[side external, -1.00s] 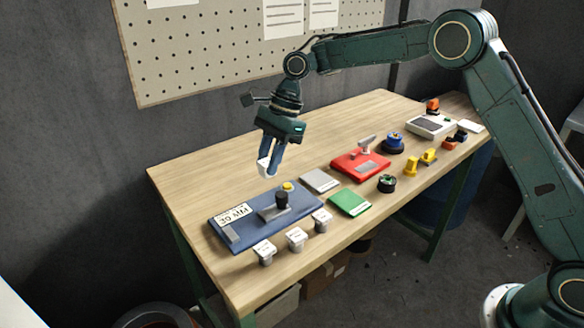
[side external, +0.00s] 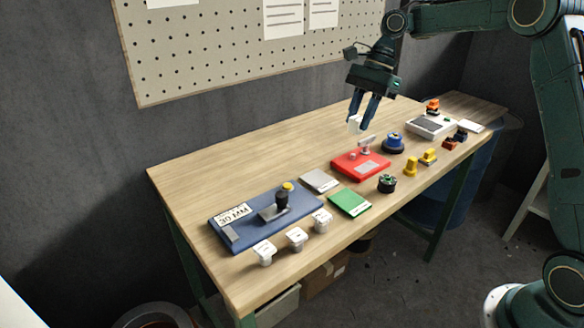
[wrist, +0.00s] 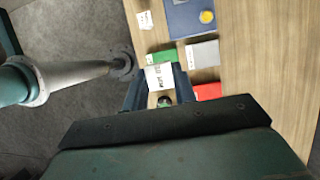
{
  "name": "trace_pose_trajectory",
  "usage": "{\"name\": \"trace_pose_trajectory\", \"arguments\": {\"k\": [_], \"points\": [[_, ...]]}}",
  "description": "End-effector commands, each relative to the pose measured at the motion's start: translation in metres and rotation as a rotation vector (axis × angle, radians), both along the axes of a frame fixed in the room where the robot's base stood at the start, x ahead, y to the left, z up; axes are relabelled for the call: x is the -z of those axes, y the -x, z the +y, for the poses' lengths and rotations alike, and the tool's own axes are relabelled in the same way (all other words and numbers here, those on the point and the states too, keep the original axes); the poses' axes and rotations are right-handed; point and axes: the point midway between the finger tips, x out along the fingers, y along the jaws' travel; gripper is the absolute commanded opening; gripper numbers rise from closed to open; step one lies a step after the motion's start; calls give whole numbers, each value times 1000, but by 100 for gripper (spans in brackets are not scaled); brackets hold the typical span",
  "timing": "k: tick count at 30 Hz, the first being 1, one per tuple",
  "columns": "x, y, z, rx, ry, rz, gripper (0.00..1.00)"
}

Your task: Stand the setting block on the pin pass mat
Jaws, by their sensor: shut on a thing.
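My gripper (side external: 362,115) is shut on a small white block (side external: 355,124), which I take as the setting block, held in the air above the table, behind the red base. In the wrist view the block's labelled face (wrist: 160,76) shows between the fingers (wrist: 158,90); the print is too small to read. A flat green mat (side external: 349,202) and a flat grey mat (side external: 320,181) lie on the table, both with bare tops. Their labels are too small to read, so I cannot tell which is the pin pass mat. Both mats also show in the wrist view, green (wrist: 166,55) and grey (wrist: 203,54).
A blue base (side external: 240,240) with a black knob lies at left, with several white-topped blocks (side external: 297,237) in front. A red base (side external: 348,167) with a lever stands behind the green mat. A blue round piece (side external: 392,144) and yellow pieces (side external: 411,166) stand right. The table's back left is clear.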

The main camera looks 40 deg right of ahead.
Motion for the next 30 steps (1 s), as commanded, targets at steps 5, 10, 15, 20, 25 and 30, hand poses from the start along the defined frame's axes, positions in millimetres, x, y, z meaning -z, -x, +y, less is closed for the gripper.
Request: {"name": "trace_pose_trajectory", "arguments": {"k": [5, 10, 15, 20, 25, 30], "points": [[4, 0, 1, 0, -2, 1, 3], [17, 0, 2, 0, -4, 2, 3], [40, 0, 2, 2, -3, 4, 3], [68, 0, 1, 1, -3, 5, 3], [101, 0, 1, 1, -3, 5, 3], [131, 0, 1, 0, -2, 3, 3]]}}
